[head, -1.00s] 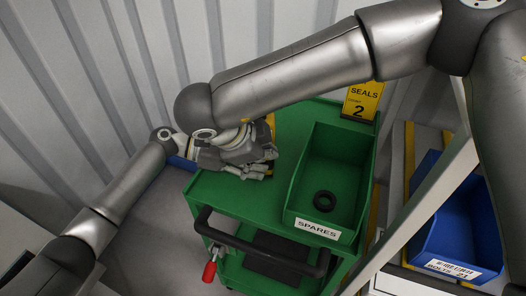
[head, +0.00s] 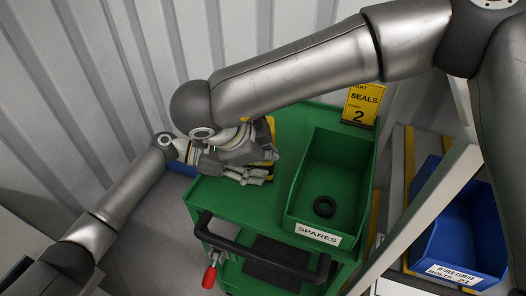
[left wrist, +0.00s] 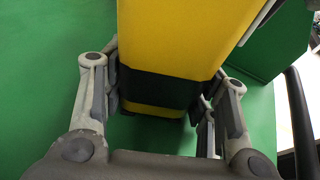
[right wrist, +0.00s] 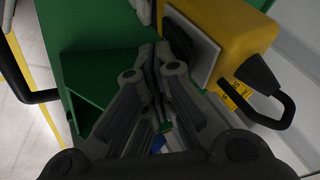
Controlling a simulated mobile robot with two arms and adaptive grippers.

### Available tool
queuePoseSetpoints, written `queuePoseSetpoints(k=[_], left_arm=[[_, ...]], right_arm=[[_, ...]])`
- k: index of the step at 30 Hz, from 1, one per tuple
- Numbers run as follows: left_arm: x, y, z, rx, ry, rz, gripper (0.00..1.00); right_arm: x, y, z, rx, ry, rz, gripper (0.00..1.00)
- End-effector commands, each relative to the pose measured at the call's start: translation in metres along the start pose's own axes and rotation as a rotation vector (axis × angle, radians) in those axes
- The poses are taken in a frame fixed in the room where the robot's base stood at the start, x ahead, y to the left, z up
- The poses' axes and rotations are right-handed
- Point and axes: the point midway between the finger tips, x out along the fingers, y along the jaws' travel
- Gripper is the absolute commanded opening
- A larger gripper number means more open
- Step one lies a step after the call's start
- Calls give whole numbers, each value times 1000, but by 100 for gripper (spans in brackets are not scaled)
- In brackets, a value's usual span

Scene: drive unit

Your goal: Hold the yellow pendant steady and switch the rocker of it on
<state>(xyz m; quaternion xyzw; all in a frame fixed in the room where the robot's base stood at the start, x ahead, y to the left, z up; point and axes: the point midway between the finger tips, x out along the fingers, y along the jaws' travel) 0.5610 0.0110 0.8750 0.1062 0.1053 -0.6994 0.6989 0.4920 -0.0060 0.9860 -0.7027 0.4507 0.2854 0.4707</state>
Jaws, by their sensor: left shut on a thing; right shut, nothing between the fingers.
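The yellow pendant (left wrist: 170,35) has a black band around its body. My left gripper (left wrist: 165,95) is shut on it, one finger on each side near the band. In the head view the left gripper (head: 262,172) is over the green cart's top, with only a yellow edge of the pendant (head: 270,128) showing. In the right wrist view the pendant (right wrist: 240,35) shows a pale face plate with a dark part, probably the rocker. My right gripper (right wrist: 152,55) is shut and empty, its tips close beside that plate. I cannot tell whether they touch, or the rocker's position.
The green cart (head: 215,195) carries a green SPARES bin (head: 318,235) with a black ring (head: 324,207) in it. A yellow SEALS sign (head: 362,102) stands behind. A blue bin (head: 460,230) is at right. A black loop (right wrist: 285,112) sticks out from the pendant's end.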

Motion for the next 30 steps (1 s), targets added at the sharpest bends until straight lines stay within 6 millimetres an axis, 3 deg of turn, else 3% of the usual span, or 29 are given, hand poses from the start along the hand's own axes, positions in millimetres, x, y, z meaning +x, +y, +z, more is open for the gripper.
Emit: queuePoseSetpoints(k=[6,12,18,24,30], left_arm=[[0,0,0,-2,0,-1,40],[0,0,0,-3,0,-1,40],[0,0,0,-3,0,-1,40],[0,0,0,-3,0,-1,40],[0,0,0,-3,-1,0,40]], right_arm=[[-12,35,2,-10,-2,2,0],[-59,46,5,-6,-2,0,0],[-93,54,7,-5,-1,1,0],[-107,58,8,-3,0,2,0],[-108,59,8,-3,0,3,0]])
